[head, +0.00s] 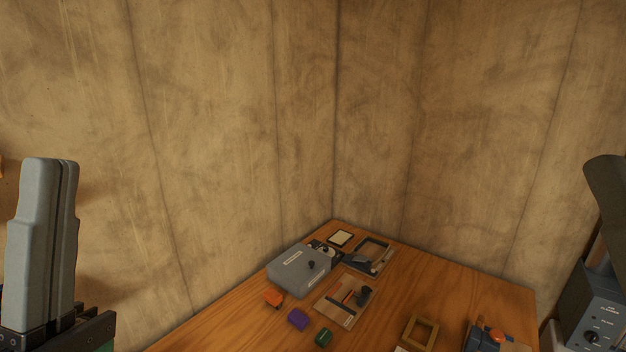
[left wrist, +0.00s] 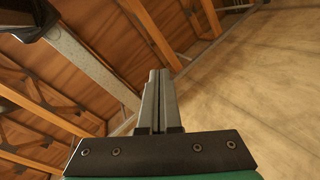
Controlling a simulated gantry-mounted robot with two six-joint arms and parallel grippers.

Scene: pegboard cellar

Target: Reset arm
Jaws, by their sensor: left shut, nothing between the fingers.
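My left gripper (head: 60,166) stands at the left edge of the head view, pointing up in front of the wall. Its two grey fingers are pressed together with nothing between them. In the left wrist view the shut fingers (left wrist: 159,74) point up toward the roof beams, above a dark bracket with screws. The gripper is well apart from the wooden table (head: 400,300). My right gripper does not show in either view.
On the table are a grey box (head: 298,270), an orange block (head: 273,299), a purple block (head: 298,319), a green piece (head: 323,337), trays and a wooden frame (head: 419,332). A grey-blue unit with a knob (head: 592,315) stands at right. Bare walls meet behind the table.

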